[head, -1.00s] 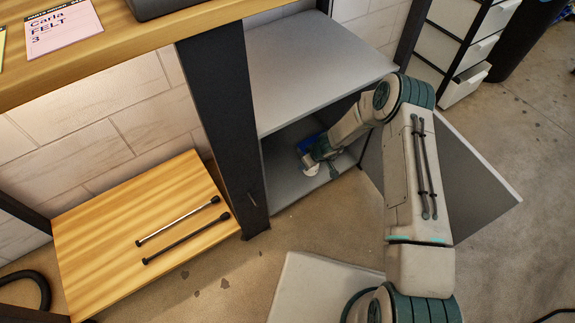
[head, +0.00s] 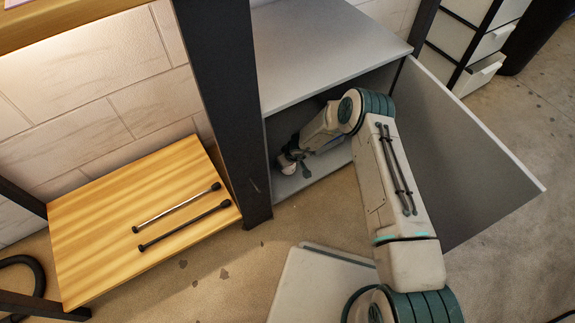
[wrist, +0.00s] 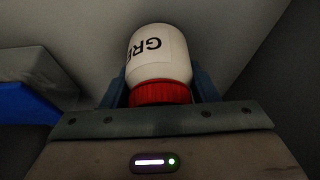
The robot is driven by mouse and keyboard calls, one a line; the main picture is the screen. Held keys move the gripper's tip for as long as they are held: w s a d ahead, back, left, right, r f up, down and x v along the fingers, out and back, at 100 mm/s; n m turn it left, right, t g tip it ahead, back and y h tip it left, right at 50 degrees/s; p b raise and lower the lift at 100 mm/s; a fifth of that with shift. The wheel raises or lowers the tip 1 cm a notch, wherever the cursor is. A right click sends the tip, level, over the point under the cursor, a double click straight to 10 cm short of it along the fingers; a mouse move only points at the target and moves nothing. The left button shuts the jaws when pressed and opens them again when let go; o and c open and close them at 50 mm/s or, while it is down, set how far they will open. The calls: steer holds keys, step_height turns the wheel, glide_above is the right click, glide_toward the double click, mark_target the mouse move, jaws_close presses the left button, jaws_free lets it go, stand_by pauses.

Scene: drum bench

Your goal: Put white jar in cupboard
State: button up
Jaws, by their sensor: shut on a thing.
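The white jar (wrist: 160,55) has a red lid (wrist: 160,93) and a label reading "GRE" in the wrist view. My gripper (wrist: 162,88) is shut on it, with a finger on either side near the lid. In the head view the jar (head: 288,167) is a small white patch at my gripper (head: 292,160), low inside the open grey cupboard (head: 330,52), near its left side. My arm hides much of the lower compartment, and I cannot tell whether the jar touches the cupboard floor.
A blue and grey object (wrist: 25,102) stands left of my gripper in the wrist view. The cupboard door (head: 455,150) stands open on the right. A dark post (head: 232,110) borders the left side. A wooden shelf (head: 95,215) with two rods is further left.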

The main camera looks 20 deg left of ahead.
steer(key=shift+f, duration=0.25)
steer(key=shift+f, duration=0.1)
steer(key=o, duration=1.1)
steer(key=shift+c, duration=0.2)
steer(key=shift+r, duration=0.25)
